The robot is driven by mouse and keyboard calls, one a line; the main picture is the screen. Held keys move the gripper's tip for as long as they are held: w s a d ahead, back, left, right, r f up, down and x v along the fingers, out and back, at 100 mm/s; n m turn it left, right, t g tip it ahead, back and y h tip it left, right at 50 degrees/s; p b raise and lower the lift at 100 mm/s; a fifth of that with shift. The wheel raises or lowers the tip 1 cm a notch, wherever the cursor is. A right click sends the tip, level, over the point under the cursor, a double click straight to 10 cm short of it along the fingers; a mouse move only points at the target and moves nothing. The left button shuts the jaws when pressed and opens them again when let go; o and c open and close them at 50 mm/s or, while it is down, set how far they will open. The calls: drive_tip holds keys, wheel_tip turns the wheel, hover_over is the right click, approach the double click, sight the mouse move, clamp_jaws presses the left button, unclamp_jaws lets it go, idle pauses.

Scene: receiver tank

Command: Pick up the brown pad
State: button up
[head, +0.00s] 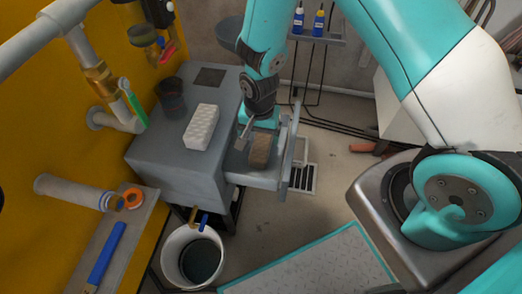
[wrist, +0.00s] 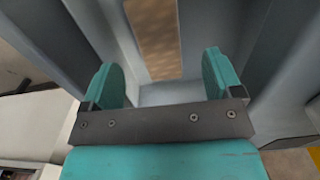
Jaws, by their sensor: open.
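The brown pad (head: 261,149) lies in the open grey drawer (head: 257,179) on the right side of the grey cabinet. In the wrist view the pad (wrist: 154,38) shows as a brown speckled strip at the top centre, between grey walls; its upper end is cut off by the frame. My gripper (wrist: 160,80) is open, its two teal fingers apart, with nothing between them. The pad lies beyond the fingertips and appears apart from them. In the head view my arm comes down over the drawer from behind the pad and partly hides the drawer's far end.
A white block (head: 201,127) and a dark cup (head: 171,98) stand on the grey cabinet top (head: 160,150) left of the drawer. A white bucket (head: 193,257) stands on the floor in front. The drawer's walls closely flank the pad.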

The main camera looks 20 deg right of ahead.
sight(261, 144)
drive_tip(key=f, duration=0.2)
drive_tip(key=f+b, duration=0.1)
drive_tip(key=f, duration=0.1)
drive_tip(key=f+b, duration=0.1)
drive_tip(key=f, duration=0.1)
drive_tip(key=shift+w+d, duration=0.3)
drive_tip(key=shift+d, duration=0.1)
drive_tip(key=c, duration=1.1)
drive_tip(key=shift+o, duration=0.2)
drive_tip(key=shift+r, duration=0.1)
wheel_tip(261, 144, up, 20)
drive_tip(key=p, duration=0.6)
drive_tip(key=w+d+n, duration=0.2)
drive_tip(key=d+n, duration=0.5)
drive_tip(key=d, duration=0.3)
wheel_tip(261, 144, up, 15)
drive_tip(key=s+p, duration=0.2)
drive_tip(key=p, duration=2.2)
drive_tip(key=shift+s, duration=0.2)
